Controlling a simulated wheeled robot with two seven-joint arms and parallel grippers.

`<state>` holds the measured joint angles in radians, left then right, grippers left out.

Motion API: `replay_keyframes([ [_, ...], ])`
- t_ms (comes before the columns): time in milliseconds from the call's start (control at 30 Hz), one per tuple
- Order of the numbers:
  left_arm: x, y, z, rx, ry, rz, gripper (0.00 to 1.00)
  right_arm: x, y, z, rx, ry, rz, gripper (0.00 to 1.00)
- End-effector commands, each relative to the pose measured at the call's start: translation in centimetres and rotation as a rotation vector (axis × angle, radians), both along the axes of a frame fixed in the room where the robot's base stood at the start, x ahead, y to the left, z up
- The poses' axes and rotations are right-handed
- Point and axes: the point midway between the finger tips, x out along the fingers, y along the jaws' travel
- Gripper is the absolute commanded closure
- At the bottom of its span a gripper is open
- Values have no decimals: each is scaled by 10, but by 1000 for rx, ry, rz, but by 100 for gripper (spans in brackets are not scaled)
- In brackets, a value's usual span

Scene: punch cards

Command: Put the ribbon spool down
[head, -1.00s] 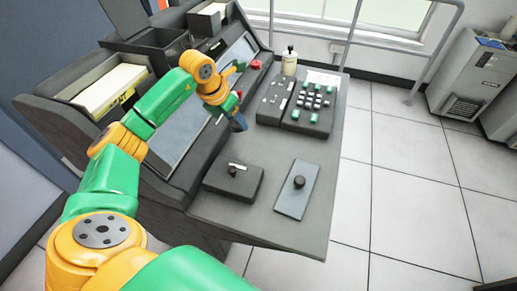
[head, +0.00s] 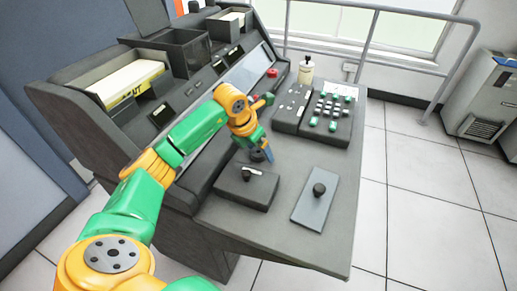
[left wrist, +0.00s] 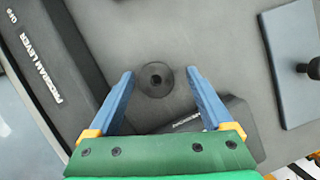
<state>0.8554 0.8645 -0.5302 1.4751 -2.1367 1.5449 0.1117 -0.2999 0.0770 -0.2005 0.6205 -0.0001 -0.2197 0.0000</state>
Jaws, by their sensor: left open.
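The ribbon spool (left wrist: 155,80), a small dark disc with a hole in its middle, appears to rest on the grey desk top (left wrist: 195,25). In the left wrist view it lies between the fingertips of my left gripper (left wrist: 160,74), with a gap on both sides. The blue fingers are spread open. In the head view the spool (head: 257,156) shows as a dark shape beside my left gripper (head: 267,154), partly hidden by it. How high the fingertips are above the desk is hard to tell. My right gripper is not in view.
A black box with a knob (head: 246,187) lies just in front of the gripper; a flat plate with a knob (head: 314,205) is to the right. A keypad unit (head: 327,117) and a bottle (head: 306,70) stand behind. The sloped console is at left. Desk room is clear right of the gripper.

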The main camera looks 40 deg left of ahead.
Motion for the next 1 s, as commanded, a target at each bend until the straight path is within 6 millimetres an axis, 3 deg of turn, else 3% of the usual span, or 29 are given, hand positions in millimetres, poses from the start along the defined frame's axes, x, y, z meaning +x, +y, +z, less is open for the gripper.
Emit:
replay_keyframes([
  [167,-6,2,19,1,-3,1,16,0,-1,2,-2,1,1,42],
  [400,-32,5,82,2,-5,0,16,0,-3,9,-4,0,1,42],
  [500,-39,6,100,1,-3,1,16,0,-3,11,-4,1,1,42],
  [667,-45,7,111,0,-1,1,16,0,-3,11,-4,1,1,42],
  [1000,-46,7,111,0,0,0,16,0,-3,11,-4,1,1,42],
])
